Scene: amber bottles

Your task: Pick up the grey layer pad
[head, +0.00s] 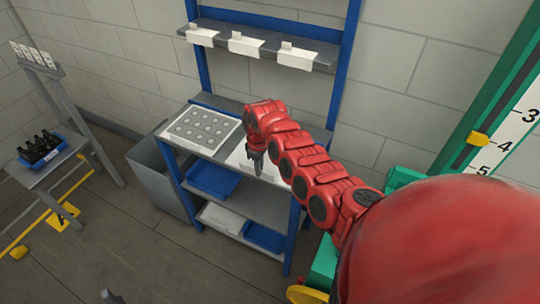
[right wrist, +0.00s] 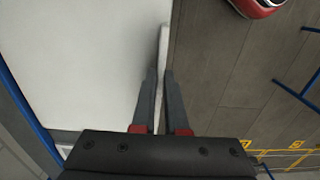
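The pale grey layer pad (head: 237,160) is a flat plain sheet on the worktop of the blue-framed bench, partly hidden by my right arm. My right gripper (head: 257,168) points down at its front edge. In the right wrist view the pad (right wrist: 85,60) fills the left side. The two dark fingers (right wrist: 161,72) are close together, with the pad's pale edge strip between them and almost no gap. Contact at the fingertips is hard to make out. A small dark shape at the bottom edge of the head view may be part of my left gripper (head: 111,297).
A light tray with round marks (head: 201,128) lies left of the pad. Blue bins (head: 212,178) sit on the shelves below. A grey bin (head: 160,172) stands beside the bench. A stand at left holds a blue crate (head: 57,157) of dark bottles. A green measuring post (head: 500,120) stands right.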

